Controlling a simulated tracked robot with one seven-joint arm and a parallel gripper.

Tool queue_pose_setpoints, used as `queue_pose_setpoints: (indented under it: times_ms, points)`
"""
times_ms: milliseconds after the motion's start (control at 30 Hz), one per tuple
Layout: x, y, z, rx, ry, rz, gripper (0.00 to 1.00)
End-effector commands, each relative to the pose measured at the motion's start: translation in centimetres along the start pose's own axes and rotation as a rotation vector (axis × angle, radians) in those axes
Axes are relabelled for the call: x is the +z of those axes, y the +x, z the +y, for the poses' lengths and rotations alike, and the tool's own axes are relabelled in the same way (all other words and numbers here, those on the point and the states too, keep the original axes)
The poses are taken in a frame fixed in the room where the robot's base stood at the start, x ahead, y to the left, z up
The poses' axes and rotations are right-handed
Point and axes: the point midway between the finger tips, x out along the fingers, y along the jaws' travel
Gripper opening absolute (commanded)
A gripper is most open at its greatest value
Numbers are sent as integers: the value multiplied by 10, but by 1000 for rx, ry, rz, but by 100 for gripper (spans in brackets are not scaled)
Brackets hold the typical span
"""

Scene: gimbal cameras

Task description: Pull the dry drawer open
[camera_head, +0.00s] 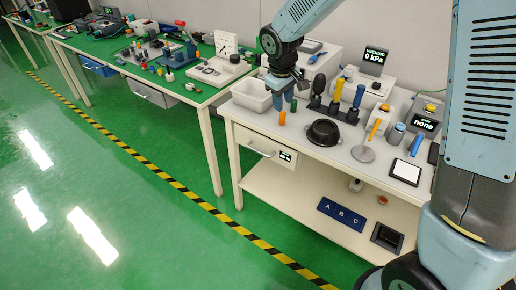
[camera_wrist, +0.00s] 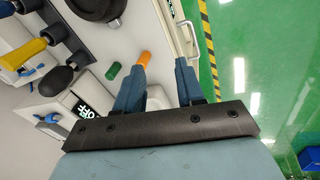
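The drawer (camera_head: 250,139) is a pale front under the near white worktop, with a bar handle (camera_head: 262,150) and a small dark label (camera_head: 287,156) whose lettering is too small to read surely. Its front looks flush with the table frame. My gripper (camera_head: 284,100) is above the worktop near its front edge, higher than the handle. In the wrist view my gripper (camera_wrist: 160,64) has its two blue fingers apart with nothing held between them. A pale handle (camera_wrist: 187,33) shows beyond the right fingertip, apart from it.
An orange cylinder (camera_head: 282,118) stands close to my gripper. A white bin (camera_head: 251,95), a black bowl (camera_head: 323,131) and a rack of upright tools (camera_head: 335,108) crowd the worktop. A lower shelf (camera_head: 290,198) lies below the drawer. Green floor in front is clear.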

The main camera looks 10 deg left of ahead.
Motion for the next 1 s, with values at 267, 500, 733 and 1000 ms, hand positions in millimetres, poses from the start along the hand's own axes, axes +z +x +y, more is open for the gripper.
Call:
queue_pose_setpoints:
  times_ms: [267,500,733,1000]
  points:
    - [-52,69,-62,-30,-174,-27,38]
    - [-64,90,-82,-38,-224,-33,38]
    - [-62,115,-84,-38,-225,-36,38]
    - [-61,163,-86,-39,-226,-35,38]
